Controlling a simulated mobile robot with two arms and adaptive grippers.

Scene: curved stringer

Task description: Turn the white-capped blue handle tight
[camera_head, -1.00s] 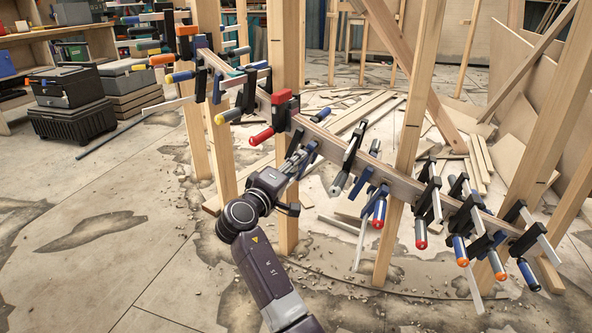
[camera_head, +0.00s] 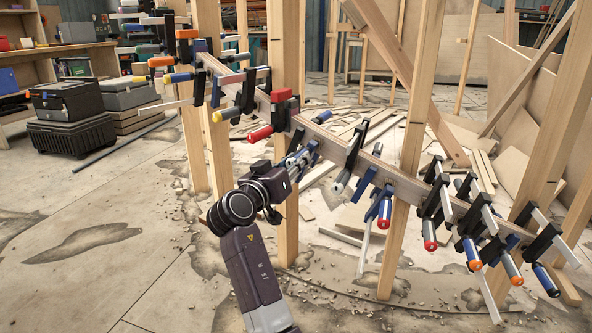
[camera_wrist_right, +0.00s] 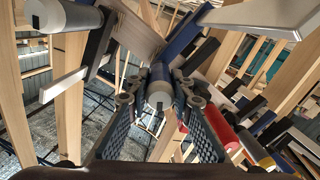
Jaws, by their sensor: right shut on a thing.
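The white-capped blue handle (camera_wrist_right: 159,88) sits between the fingers of my right gripper (camera_wrist_right: 163,100) in the right wrist view, its white cap facing the camera. The gripper is shut on it, with a finger on each side. In the head view my right gripper (camera_head: 301,162) reaches the curved wooden stringer (camera_head: 372,168) near its middle, just right of a red-handled clamp (camera_head: 261,134). There the fingers hide most of the handle. My left gripper is not in view.
Several clamps line the stringer on both sides. Upright wooden posts (camera_head: 405,150) stand along the stringer. Loose boards lie behind it. The concrete floor at the left is open.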

